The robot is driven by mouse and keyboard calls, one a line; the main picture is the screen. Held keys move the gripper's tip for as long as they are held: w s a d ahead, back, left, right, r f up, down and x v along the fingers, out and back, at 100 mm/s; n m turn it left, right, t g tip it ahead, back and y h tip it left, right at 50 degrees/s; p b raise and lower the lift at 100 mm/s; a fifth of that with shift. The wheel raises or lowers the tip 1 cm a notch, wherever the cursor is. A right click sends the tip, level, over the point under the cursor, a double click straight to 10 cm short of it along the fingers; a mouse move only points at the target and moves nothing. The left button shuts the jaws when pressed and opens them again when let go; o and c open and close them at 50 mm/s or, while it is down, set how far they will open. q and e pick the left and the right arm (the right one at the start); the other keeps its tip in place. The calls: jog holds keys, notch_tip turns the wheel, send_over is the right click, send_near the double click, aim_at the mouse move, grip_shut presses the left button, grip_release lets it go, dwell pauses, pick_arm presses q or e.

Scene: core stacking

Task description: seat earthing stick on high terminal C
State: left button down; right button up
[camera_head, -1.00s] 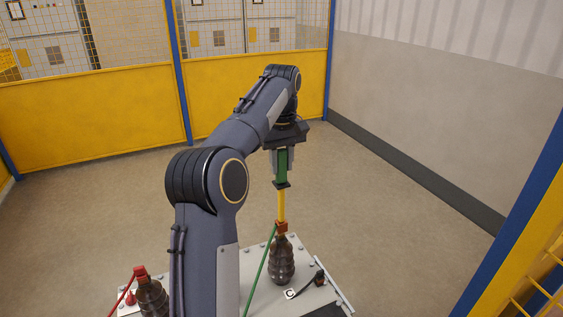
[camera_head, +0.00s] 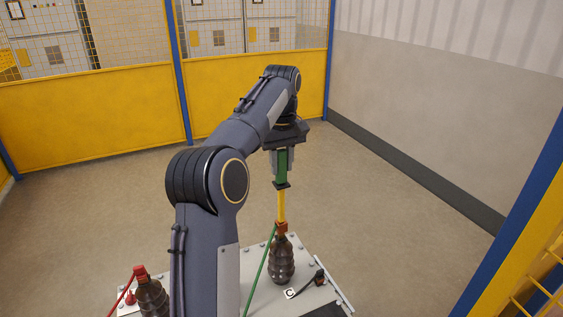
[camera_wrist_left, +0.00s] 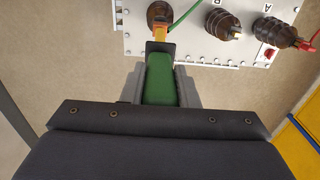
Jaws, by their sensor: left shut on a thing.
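The earthing stick (camera_head: 281,205) has a green grip, a dark collar, a yellow shaft and an orange-red head. It hangs about upright, and its head meets the top of the brown ribbed insulator of high terminal C (camera_head: 281,262). I cannot tell whether the head is fully down on it. My left gripper (camera_head: 282,168) is shut on the green grip (camera_wrist_left: 159,82), as the left wrist view also shows. In that view the terminal C insulator (camera_wrist_left: 160,14) is partly behind the stick. A green cable (camera_head: 259,270) runs down from the head. My right gripper is not in view.
The pale cover plate (camera_head: 318,270) carries the "C" label (camera_head: 290,293) and a small black fitting (camera_head: 319,277). Another insulator with a red cap (camera_head: 140,272) stands at left. Insulators marked B (camera_wrist_left: 222,25) and A (camera_wrist_left: 279,32) show in the wrist view. Yellow fence panels (camera_head: 90,112) stand behind.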

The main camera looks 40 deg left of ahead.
aim_at(282, 150)
pick_arm(q)
jog(key=shift+f+b, duration=0.7)
jog(key=shift+f, duration=0.75)
jog(key=c, duration=1)
grip_release()
jog(key=shift+c, duration=0.2)
notch_tip(282, 150, up, 7)
jog(key=shift+r+p, duration=0.1)
jog(key=shift+p, duration=0.7)
jog(key=shift+r, duration=0.35)
jog(key=shift+s, duration=0.1)
